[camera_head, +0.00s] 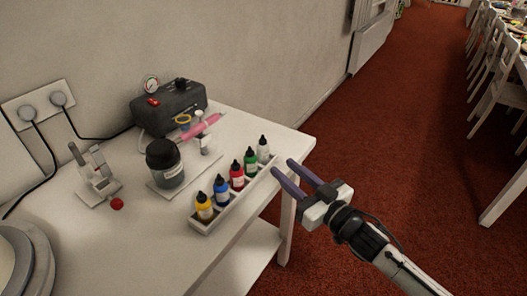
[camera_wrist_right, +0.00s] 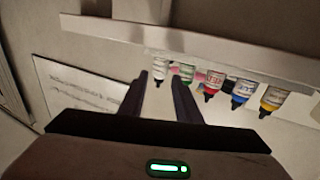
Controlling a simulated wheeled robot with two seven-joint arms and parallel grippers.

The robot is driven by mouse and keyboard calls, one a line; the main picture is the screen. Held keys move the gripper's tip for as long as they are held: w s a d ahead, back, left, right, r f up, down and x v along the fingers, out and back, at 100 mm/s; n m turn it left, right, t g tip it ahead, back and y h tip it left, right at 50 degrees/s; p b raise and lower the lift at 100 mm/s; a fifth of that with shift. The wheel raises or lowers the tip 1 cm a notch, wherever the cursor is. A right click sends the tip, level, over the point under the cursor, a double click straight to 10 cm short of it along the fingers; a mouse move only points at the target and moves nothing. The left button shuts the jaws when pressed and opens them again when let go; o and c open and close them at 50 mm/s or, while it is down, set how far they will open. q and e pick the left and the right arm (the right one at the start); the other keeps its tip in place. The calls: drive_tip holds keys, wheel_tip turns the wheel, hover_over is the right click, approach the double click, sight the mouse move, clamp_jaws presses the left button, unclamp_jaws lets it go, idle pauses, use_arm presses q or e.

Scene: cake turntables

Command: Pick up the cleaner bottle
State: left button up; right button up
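A white bottle with a black cap (camera_head: 263,150), which looks like the cleaner bottle though I cannot read its label, stands upright at the far end of a white rack (camera_head: 238,206). My right gripper (camera_head: 282,167) is open and empty, with two dark fingers pointing at the rack from the right, just off the table edge. In the right wrist view the white bottle (camera_wrist_right: 160,66) shows beyond and between the fingertips (camera_wrist_right: 158,80), apparently untouched. My left gripper is not in view.
Green (camera_head: 250,161), red (camera_head: 237,174), blue (camera_head: 221,189) and yellow (camera_head: 204,206) bottles share the rack. A dark-lidded jar (camera_head: 166,162), a black compressor (camera_head: 170,106) and a pink airbrush (camera_head: 201,127) stand behind. Right of the table (camera_head: 285,136) is open red carpet (camera_head: 395,130).

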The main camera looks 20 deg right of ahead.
sight(266, 152)
drive_tip(key=x, duration=0.3)
drive_tip(key=shift+r+x, duration=0.2)
drive_tip(key=shift+x, duration=1.1)
drive_tip(key=shift+r+x, duration=0.15)
drive_tip(key=shift+x, duration=1.2)
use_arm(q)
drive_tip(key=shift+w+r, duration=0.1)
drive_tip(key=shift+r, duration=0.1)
use_arm(e)
drive_tip(key=shift+s+a, duration=0.1)
drive_tip(key=c, duration=0.4)
